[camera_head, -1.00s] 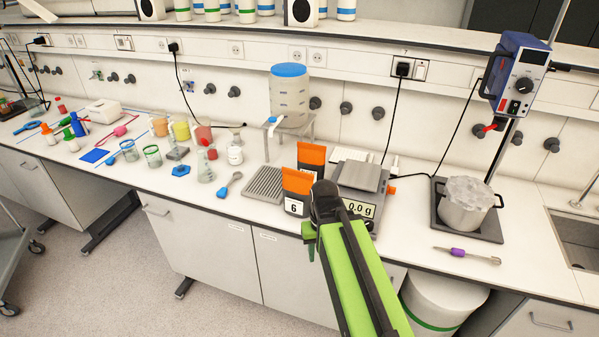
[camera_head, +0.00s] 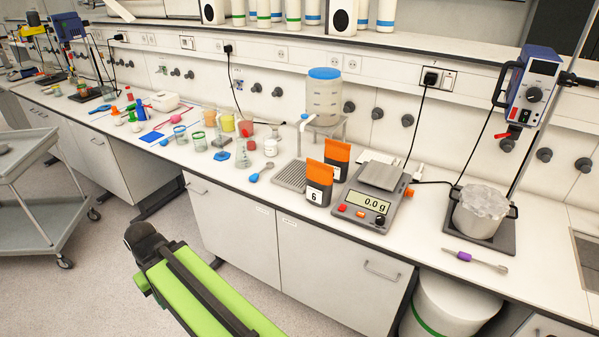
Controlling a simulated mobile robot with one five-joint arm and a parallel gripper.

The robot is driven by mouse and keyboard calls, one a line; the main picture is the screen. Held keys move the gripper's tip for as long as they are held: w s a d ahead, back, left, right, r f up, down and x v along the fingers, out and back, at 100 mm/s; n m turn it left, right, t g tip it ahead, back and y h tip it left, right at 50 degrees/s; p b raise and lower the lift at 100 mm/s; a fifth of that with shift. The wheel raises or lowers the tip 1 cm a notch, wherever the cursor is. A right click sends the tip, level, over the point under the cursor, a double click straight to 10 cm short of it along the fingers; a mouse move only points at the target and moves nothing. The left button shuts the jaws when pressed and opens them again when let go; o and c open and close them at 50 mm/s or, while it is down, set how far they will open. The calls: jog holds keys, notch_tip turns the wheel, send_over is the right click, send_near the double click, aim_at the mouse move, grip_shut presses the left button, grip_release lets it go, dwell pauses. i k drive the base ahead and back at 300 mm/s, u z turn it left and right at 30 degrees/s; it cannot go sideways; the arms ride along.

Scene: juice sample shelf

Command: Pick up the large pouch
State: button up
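Two dark pouches with orange tops stand upright on the bench, left of the scale. The front pouch (camera_head: 319,183) has a white label with a 6. The other pouch (camera_head: 337,158) stands just behind it and is partly hidden by it. I cannot tell for certain which one is larger. My gripper (camera_head: 140,243) is at the dark end of my green arm, low and left, in front of the cabinets. It is well apart from both pouches. Its fingers cannot be made out, and no held object shows.
A scale (camera_head: 370,200) reading 0.0 g sits right of the pouches. A grey drip tray (camera_head: 291,177) and a water tank (camera_head: 323,97) are to their left and behind. Beakers and bottles crowd the left bench. A grey cart (camera_head: 45,195) stands at far left.

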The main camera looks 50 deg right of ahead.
aim_at(336, 153)
jog(key=u, duration=0.25)
jog(key=k, duration=1.2)
jog(key=z, duration=1)
jog(key=i, duration=1.05)
jog(key=u, duration=0.15)
